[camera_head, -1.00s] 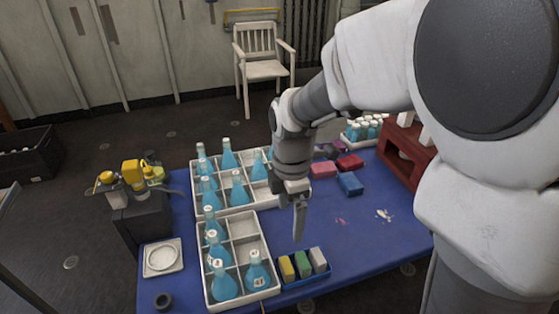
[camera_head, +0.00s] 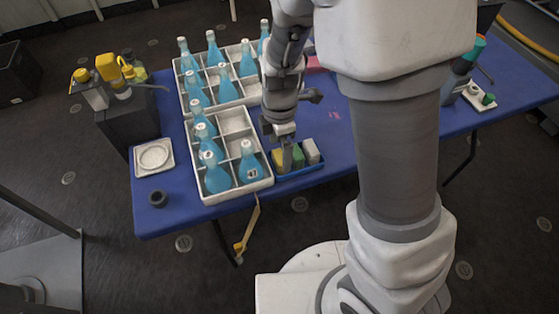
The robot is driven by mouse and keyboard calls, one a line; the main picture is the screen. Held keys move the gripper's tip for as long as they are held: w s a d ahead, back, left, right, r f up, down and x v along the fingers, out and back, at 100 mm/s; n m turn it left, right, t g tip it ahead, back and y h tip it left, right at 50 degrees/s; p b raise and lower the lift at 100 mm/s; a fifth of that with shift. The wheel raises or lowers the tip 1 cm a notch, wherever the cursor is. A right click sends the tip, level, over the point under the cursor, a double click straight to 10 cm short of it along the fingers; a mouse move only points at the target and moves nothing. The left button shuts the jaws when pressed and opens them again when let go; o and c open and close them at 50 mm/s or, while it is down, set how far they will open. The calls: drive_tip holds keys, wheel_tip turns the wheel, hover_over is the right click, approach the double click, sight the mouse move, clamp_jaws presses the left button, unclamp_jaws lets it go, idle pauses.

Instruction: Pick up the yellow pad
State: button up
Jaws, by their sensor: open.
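The yellow pad (camera_head: 278,159) stands at the left end of a small blue tray (camera_head: 302,173) near the front edge of the blue table. A green pad (camera_head: 297,155) and a grey-white pad (camera_head: 312,150) stand beside it in the same tray. My gripper (camera_head: 285,163) points down at the yellow pad, with its fingers in front of or around the pad's right part. The jaws are open. I cannot tell from this view whether a finger touches the pad. Part of the yellow pad is hidden by a finger.
White divided crates (camera_head: 233,126) with several blue bottles stand just left of the tray. A white square dish (camera_head: 153,157) and a dark ring (camera_head: 157,198) lie at the table's left. A black box (camera_head: 130,123) with spray bottles stands behind them. My arm hides the table's middle.

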wheel_tip(320, 180, down, 2)
drive_tip(key=shift+c, duration=0.2)
drive_tip(key=c, duration=1.4)
drive_tip(key=shift+c, duration=0.2)
drive_tip(key=shift+r, duration=0.15)
wheel_tip(320, 180, up, 5)
drive_tip(key=shift+w+f+p, duration=0.1)
drive_tip(key=shift+f+p, duration=0.1)
drive_tip(key=shift+p, duration=0.55)
drive_tip(key=s+d+r, duration=0.1)
drive_tip(key=d+r, duration=0.2)
drive_tip(key=d, duration=0.2)
drive_tip(key=s+d+r+p, duration=0.1)
drive_tip(key=s+d+r, duration=0.1)
drive_tip(key=d, duration=0.4)
drive_tip(key=shift+d+r, duration=0.2)
drive_tip(key=shift+r, duration=0.4)
